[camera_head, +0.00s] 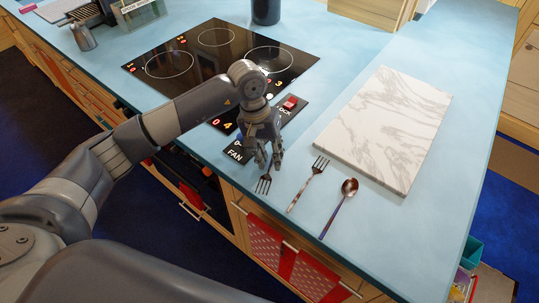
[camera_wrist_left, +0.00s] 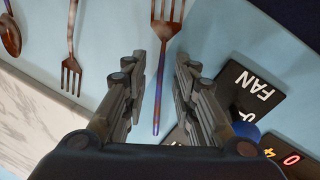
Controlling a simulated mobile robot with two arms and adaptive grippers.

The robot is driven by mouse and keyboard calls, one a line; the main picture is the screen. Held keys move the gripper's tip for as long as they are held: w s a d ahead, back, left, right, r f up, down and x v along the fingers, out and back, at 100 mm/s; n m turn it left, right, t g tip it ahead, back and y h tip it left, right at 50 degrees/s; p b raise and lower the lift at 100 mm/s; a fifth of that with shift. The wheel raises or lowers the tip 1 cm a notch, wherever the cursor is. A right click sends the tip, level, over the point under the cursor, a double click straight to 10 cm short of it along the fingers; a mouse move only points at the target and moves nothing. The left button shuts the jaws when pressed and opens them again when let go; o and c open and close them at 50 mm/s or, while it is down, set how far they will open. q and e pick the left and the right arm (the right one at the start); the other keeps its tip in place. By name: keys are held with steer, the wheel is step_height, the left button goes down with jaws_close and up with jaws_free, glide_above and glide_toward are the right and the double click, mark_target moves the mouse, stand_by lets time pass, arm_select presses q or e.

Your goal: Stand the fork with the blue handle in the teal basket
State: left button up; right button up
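The fork with the blue handle (camera_wrist_left: 160,98) lies on the light blue counter, its handle blue and copper-brown. In the head view its tines (camera_head: 264,184) show below my left gripper (camera_head: 269,162), which hides most of the handle. In the left wrist view the open fingers of my left gripper (camera_wrist_left: 160,68) stand on either side of the handle, with gaps on both sides. Whether they are level with the handle I cannot tell. A teal container (camera_head: 471,252), possibly the teal basket, is partly visible beyond the counter's right edge. My right gripper is not in view.
A second fork (camera_head: 308,184) and a spoon (camera_head: 347,190) lie right of the gripper. A marble board (camera_head: 385,125) is beyond them. A black FAN panel (camera_head: 237,150) sits beside the gripper, with the hob (camera_head: 205,65) behind. The front counter edge is close.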

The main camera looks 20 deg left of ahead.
arm_select(q)
steer(key=shift+r+p, duration=0.2)
steer(key=shift+p, duration=0.1)
step_height(320, 180, up, 12)
steer(key=a+b, duration=0.2)
steer(key=b, duration=0.2)
steer(key=shift+a+f, duration=0.2)
steer(key=shift+s, duration=0.1)
